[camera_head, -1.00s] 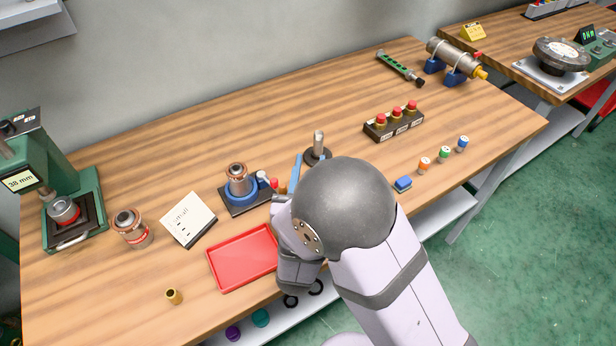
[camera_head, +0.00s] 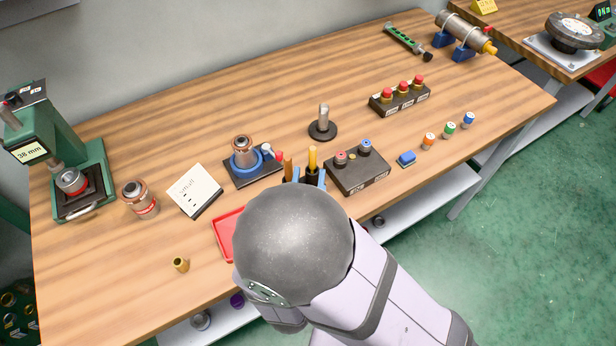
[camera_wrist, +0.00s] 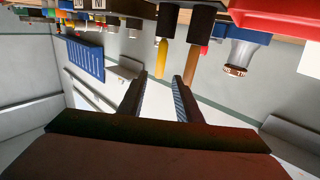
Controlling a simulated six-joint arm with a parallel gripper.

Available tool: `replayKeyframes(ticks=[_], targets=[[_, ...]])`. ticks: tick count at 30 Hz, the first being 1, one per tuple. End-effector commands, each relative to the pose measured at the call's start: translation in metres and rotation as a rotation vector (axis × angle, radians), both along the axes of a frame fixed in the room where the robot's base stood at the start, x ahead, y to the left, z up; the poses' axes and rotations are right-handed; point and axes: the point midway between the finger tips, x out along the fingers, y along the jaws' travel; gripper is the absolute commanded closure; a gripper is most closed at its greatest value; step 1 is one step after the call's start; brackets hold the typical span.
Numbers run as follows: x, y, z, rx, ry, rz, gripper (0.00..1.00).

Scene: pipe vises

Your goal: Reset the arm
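My gripper (camera_wrist: 158,82) shows in the wrist view with its two dark fingers apart and nothing between them. Beyond the fingertips are a yellow handle (camera_wrist: 162,58) and a brown handle (camera_wrist: 190,66), each in a black holder. They do not look gripped. In the camera_head view my arm's rounded grey joint covers most of the gripper. The yellow handle (camera_head: 313,157) and the brown handle (camera_head: 288,168) stand just behind that joint. The wrist picture looks upside down, with the bench objects along its top.
A red tray (camera_head: 227,236) is partly hidden by my arm. A black box (camera_head: 358,173) with knobs stands right of the handles. A blue-ringed fixture (camera_head: 253,166) stands to their left. A green press (camera_head: 65,165) is far left. The bench's back middle (camera_head: 230,110) is clear.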

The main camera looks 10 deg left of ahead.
Motion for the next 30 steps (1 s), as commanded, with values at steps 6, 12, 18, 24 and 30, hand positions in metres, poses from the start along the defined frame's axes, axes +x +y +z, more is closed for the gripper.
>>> replayKeyframes(ticks=[6,12,18,24,30], targets=[[-0.005,-0.001,0.000,-0.001,-0.002,0.001,0.69],[-0.005,-0.001,0.000,0.000,-0.002,0.001,0.69],[-0.005,-0.001,0.000,-0.001,-0.002,0.001,0.69],[0.005,-0.002,0.014,-0.013,0.030,-0.011,0.69],[0.034,-0.004,0.055,-0.065,0.126,-0.020,0.69]])
